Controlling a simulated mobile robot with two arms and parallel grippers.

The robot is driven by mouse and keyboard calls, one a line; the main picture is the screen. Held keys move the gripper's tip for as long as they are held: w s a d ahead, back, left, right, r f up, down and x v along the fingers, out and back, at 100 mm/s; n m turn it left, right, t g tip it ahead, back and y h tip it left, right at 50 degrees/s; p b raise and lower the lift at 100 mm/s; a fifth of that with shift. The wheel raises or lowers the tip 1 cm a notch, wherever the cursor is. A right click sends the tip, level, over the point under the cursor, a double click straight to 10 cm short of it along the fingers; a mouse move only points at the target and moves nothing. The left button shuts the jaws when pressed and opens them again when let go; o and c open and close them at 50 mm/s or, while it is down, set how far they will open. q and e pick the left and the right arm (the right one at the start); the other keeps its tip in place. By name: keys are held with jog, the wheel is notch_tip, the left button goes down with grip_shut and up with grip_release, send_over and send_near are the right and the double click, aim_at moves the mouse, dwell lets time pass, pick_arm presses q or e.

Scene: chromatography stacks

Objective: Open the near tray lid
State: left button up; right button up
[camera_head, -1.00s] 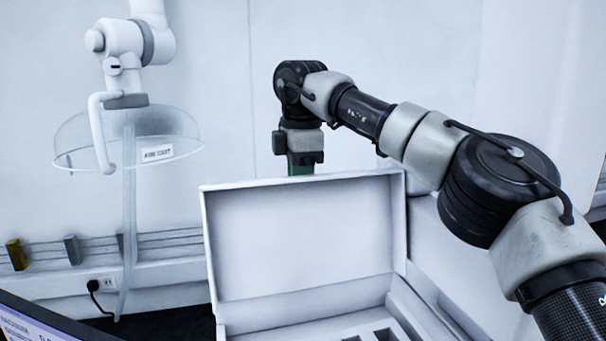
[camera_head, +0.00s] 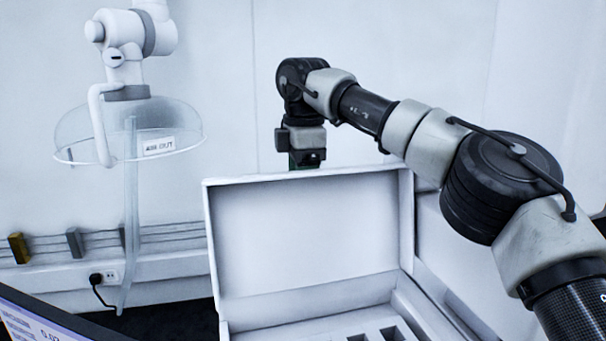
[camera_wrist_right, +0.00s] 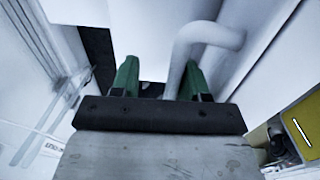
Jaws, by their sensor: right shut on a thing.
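The near tray (camera_head: 325,325) is a white box at the bottom centre of the head view. Its lid (camera_head: 310,235) stands raised at the back, with its inner face towards me. My right gripper (camera_head: 305,162) points down behind the lid's top edge, which hides its fingertips. In the right wrist view, my right gripper (camera_wrist_right: 160,82) has green fingers at a white bent handle (camera_wrist_right: 205,35). The handle runs down beside the right-hand finger, and the gripper is shut on it. My left gripper is not in view.
Dark slots show inside the tray. A clear extraction hood (camera_head: 128,145) on a white arm hangs at the left, before the wall. A screen corner (camera_head: 45,325) shows at lower left. My right arm spans the right side above the tray.

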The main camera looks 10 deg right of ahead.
notch_tip(320, 180, up, 11)
jog(key=p, duration=0.2)
jog(key=shift+s, duration=0.3)
jog(key=shift+f, duration=0.2)
